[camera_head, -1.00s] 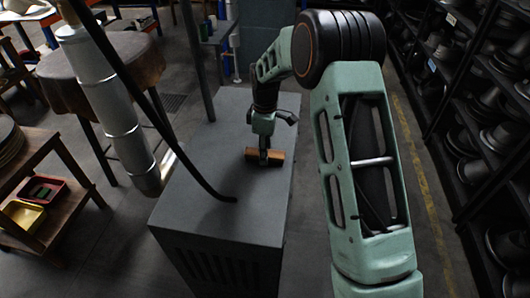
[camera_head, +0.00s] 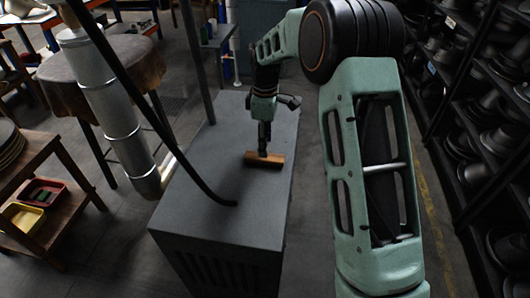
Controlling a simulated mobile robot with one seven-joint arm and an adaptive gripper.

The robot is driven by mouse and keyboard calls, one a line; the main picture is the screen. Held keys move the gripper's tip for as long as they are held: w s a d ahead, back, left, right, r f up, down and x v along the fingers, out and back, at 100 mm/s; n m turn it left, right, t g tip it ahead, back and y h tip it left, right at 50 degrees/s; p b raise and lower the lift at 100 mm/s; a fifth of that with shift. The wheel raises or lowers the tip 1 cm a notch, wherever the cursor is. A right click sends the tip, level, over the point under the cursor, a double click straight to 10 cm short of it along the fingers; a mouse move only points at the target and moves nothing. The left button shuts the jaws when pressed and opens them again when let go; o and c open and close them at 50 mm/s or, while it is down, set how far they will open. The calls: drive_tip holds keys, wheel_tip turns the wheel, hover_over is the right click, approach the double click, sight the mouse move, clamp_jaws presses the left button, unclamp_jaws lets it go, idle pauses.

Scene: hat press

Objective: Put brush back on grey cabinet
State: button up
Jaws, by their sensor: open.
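The brush (camera_head: 265,160), a small brown wooden block, lies on the top of the grey cabinet (camera_head: 245,215), near its middle right. My gripper (camera_head: 263,150) points down at the brush from above, with its fingertips at or just over the top of the brush. The gripper is open. The fingers are small and dark in this view, and I cannot tell whether they still touch the brush.
A black hose (camera_head: 190,170) bends down onto the cabinet's left part. A silver pipe (camera_head: 112,110) stands left of the cabinet. A wooden shelf with a red tray (camera_head: 42,190) and a yellow tray (camera_head: 22,216) is at the left. Dark racks of hat moulds (camera_head: 485,130) line the right.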

wheel_tip(320, 180, up, 6)
drive_tip(key=shift+f, duration=0.1)
idle(0.4)
